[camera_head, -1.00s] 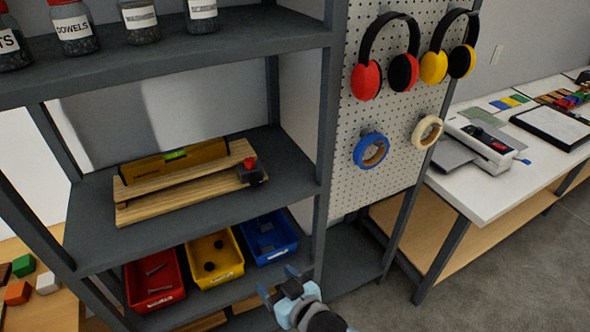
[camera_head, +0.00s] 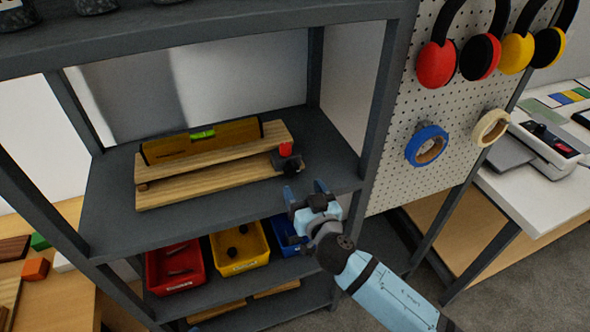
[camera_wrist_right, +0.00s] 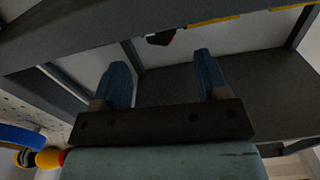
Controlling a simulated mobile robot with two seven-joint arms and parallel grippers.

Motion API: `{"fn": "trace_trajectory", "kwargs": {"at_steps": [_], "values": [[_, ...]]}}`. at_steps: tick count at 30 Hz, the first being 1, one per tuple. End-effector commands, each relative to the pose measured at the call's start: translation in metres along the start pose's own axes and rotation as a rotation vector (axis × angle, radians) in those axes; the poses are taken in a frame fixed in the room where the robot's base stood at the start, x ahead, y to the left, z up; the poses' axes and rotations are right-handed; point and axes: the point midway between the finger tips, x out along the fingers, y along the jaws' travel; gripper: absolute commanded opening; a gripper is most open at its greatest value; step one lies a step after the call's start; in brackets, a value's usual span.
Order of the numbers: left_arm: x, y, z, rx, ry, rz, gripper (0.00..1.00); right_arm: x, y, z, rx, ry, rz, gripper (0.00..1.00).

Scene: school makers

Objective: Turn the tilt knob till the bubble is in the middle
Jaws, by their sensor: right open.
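A yellow-brown spirit level (camera_head: 232,136) lies on the upper board of a wooden tilt stand (camera_head: 215,187) on the middle shelf. Its green vial (camera_head: 202,133) is in view, but the bubble is too small to place. The dark tilt knob (camera_head: 292,165), with a red part above it, is at the stand's right end. My right gripper (camera_head: 305,190) is open and empty in front of the shelf edge, below the knob and apart from it. In the right wrist view a dark piece, probably the knob (camera_wrist_right: 161,38), shows beyond the open fingers (camera_wrist_right: 161,72). My left gripper is out of view.
The grey shelf edge (camera_head: 215,218) and right post (camera_head: 378,105) are close to my right gripper. Red (camera_head: 176,268), yellow (camera_head: 241,250) and blue bins are below. A pegboard (camera_head: 400,165) with tape and ear defenders is to the right.

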Motion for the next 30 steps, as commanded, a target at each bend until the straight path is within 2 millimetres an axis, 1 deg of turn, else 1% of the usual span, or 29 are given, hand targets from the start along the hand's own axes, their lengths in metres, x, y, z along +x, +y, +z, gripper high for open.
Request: {"fn": "trace_trajectory", "kwargs": {"at_steps": [1,3,6,9,15,22,23,24,26,27,29,30], "values": [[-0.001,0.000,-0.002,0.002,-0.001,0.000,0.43,0.012,0.000,-0.003,-0.002,0.002,0.000,0.68],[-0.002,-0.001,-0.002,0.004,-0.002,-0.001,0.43,0.026,-0.001,-0.002,-0.002,0.001,-0.001,0.68],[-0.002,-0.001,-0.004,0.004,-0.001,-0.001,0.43,0.042,0.000,-0.002,-0.002,0.002,0.000,0.68],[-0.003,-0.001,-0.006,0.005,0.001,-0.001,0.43,0.054,0.000,-0.001,-0.002,0.000,-0.001,0.68],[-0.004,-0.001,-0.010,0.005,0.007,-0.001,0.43,0.065,-0.001,0.000,0.000,0.000,-0.001,0.68],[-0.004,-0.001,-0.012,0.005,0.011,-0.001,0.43,0.065,-0.001,0.000,0.001,0.000,-0.001,0.68],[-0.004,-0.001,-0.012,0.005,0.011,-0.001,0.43,0.065,-0.001,0.000,0.001,0.000,-0.001,0.65],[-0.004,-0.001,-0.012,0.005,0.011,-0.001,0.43,0.065,-0.001,0.000,0.001,0.000,-0.001,0.56],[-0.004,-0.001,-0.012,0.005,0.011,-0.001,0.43,0.065,0.000,0.000,0.001,0.000,-0.001,0.42],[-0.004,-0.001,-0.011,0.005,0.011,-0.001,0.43,0.065,0.000,0.000,0.001,0.000,-0.001,0.33],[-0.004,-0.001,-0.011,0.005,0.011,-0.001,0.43,0.065,0.000,0.000,0.001,0.000,-0.001,0.20],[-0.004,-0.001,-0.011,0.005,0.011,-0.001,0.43,0.065,0.000,0.000,0.001,0.000,-0.001,0.20]]}}
